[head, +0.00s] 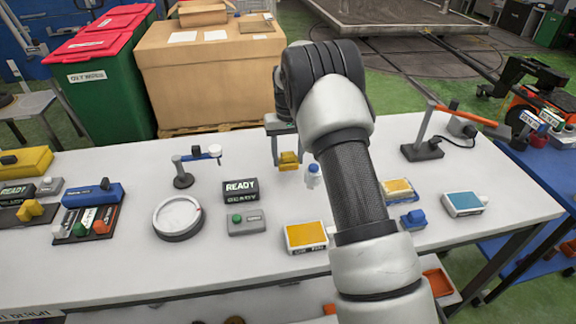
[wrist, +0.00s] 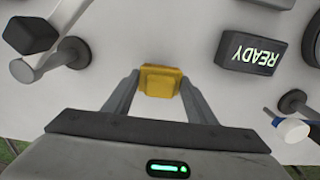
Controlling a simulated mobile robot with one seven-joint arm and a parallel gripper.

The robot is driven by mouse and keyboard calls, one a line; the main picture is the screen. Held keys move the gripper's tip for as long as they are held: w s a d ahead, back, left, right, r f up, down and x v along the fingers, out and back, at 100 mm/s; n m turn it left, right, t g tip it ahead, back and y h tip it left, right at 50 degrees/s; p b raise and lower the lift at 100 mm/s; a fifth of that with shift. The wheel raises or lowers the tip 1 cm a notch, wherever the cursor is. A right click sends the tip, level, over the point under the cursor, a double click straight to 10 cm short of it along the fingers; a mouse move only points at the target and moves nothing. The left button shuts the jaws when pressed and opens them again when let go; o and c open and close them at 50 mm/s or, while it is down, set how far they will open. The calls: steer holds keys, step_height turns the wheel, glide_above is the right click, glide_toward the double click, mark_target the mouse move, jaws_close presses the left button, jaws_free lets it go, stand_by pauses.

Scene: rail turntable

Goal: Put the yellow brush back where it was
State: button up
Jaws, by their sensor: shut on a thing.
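My gripper (head: 288,158) is over the back middle of the white table (head: 130,262), pointing down. It is shut on the yellow brush (head: 289,163), a small blocky yellow piece. In the wrist view the brush (wrist: 160,82) sits between the two grey fingertips (wrist: 158,88), with the white tabletop behind it. Whether its underside touches the table I cannot tell. A white bottle with a blue cap (head: 313,176) stands just right of the brush, partly beside my arm.
A READY sign (head: 241,190) and a button box (head: 246,222) stand front-left of the brush. A small stand (head: 183,178) and a round dish (head: 178,220) are farther left. A yellow-topped box (head: 305,237) lies nearer; a blue block (head: 413,219) is right of my arm.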

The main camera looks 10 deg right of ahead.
mark_target(288, 165)
steer(key=shift+f, duration=1.75)
steer(key=shift+f, duration=0.15)
steer(key=o, duration=1)
steer(key=shift+o, duration=0.2)
